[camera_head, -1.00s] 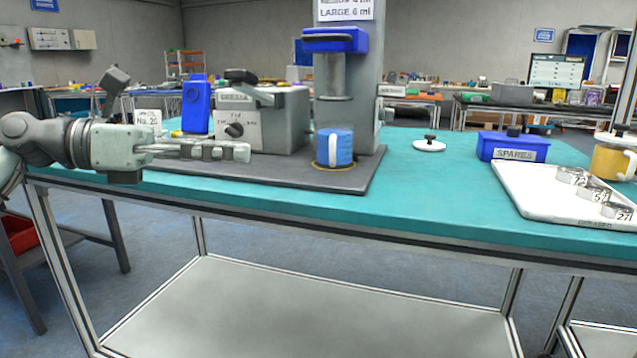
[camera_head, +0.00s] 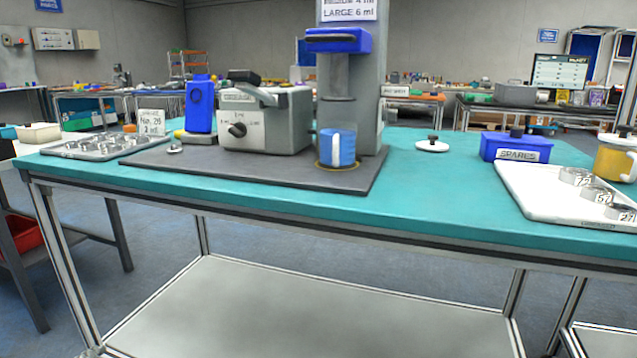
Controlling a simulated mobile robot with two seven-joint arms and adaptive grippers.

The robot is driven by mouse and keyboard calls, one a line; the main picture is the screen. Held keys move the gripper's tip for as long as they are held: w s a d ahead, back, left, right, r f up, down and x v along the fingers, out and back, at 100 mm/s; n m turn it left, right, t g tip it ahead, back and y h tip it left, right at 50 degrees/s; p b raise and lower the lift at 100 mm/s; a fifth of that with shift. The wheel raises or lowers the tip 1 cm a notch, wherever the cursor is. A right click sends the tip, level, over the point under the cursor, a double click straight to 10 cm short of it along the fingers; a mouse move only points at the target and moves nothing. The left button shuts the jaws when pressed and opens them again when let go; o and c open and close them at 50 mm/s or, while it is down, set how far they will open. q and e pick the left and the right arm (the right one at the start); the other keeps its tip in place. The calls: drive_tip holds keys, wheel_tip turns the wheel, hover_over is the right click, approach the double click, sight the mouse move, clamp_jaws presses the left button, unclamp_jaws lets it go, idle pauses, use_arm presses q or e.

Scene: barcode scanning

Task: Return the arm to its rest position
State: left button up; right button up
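Neither of my grippers nor my arms shows in the head view now. The teal workbench (camera_head: 440,210) stands in front of me. On its dark mat (camera_head: 285,177), a blue cup (camera_head: 337,148) stands upright on a ringed spot under the grey dispenser column (camera_head: 368,90) with its blue head (camera_head: 337,41). A grey machine (camera_head: 265,122) with a dial and a lever stands left of the column. A blue bottle-like item (camera_head: 200,105) stands left of that machine.
A metal tray (camera_head: 72,152) with round parts and a number card (camera_head: 152,122) are at the bench's left. On the right are a white disc (camera_head: 432,147), a blue SPARES box (camera_head: 515,147), a white tray (camera_head: 535,205) with numbered rings and a yellow mug (camera_head: 614,160). The front edge is clear.

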use_arm(q)
drive_tip(key=s+a+f+n+g+y, duration=0.1)
drive_tip(key=s+a+f+n+g, duration=0.1)
drive_tip(key=s+f+g, duration=0.5)
drive_tip(key=s+d+f+n+t+h, duration=0.1)
drive_tip(key=s+d+f+n+h, duration=0.15)
drive_tip(key=d, duration=0.35)
drive_tip(key=s+d+f+n+h, duration=0.1)
drive_tip(key=s+d+f+n, duration=0.2)
drive_tip(key=d, duration=0.4)
use_arm(e)
drive_tip(key=w+a+r+t, duration=0.2)
drive_tip(key=w+a, duration=0.1)
drive_tip(key=w, duration=0.1)
use_arm(q)
wheel_tip(320, 180, down, 10)
drive_tip(key=s+a+n+g+p, duration=0.1)
drive_tip(key=s+a+g+p, duration=0.1)
drive_tip(key=p, duration=0.3)
drive_tip(key=shift+a, duration=0.4)
use_arm(e)
wheel_tip(320, 180, down, 11)
drive_tip(key=s+d+g, duration=0.1)
drive_tip(key=d+g, duration=0.1)
drive_tip(key=shift+s+d+g+y, duration=0.3)
